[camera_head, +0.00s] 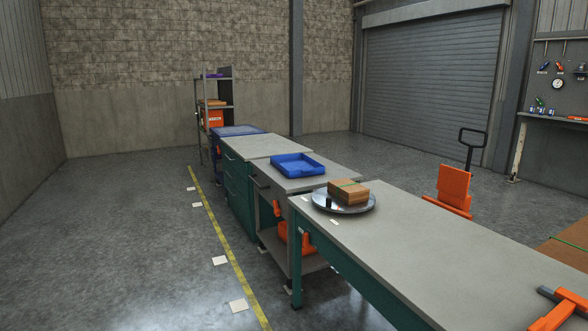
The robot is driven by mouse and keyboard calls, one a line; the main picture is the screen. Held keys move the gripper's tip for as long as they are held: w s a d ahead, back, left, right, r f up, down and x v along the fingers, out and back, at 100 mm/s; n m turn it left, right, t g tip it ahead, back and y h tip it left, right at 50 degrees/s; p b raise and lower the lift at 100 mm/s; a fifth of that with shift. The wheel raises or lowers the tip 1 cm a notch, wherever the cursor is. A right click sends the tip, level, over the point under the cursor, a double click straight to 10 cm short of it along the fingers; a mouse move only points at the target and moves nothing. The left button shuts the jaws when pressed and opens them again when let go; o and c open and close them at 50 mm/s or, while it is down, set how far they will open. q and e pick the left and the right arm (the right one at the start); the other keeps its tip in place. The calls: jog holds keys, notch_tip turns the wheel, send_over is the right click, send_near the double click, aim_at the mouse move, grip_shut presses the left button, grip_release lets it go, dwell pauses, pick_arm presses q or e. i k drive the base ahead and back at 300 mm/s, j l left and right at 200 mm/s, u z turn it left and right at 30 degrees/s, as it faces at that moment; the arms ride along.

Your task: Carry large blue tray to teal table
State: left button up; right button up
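A blue tray (297,168) with raised walls and an empty-looking inside sits on the grey top of a wheeled cart (336,178) in mid-view. A teal-framed table (455,238) with a long grey top runs from the centre to the lower right. A teal drawer cabinet (237,184) with a grey top stands beyond the cart. Neither of my grippers shows in the head view.
An orange item (562,304) lies lower right. An orange-backed trolley (453,187) stands right. The floor left of the yellow line (222,240) is mostly clear.

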aim_at(424, 255)
jog(key=i+j+u, duration=0.3)
jog(key=i, duration=0.35)
jog(key=i+u, duration=0.25)
jog(key=i, duration=2.7)
jog(key=i+j+z, duration=0.15)
jog(key=i+z, duration=0.25)
jog(key=i+j+z, duration=0.35)
jog(key=i, duration=0.2)
jog(key=i+j+z, duration=0.4)
jog(key=i+l, duration=0.05)
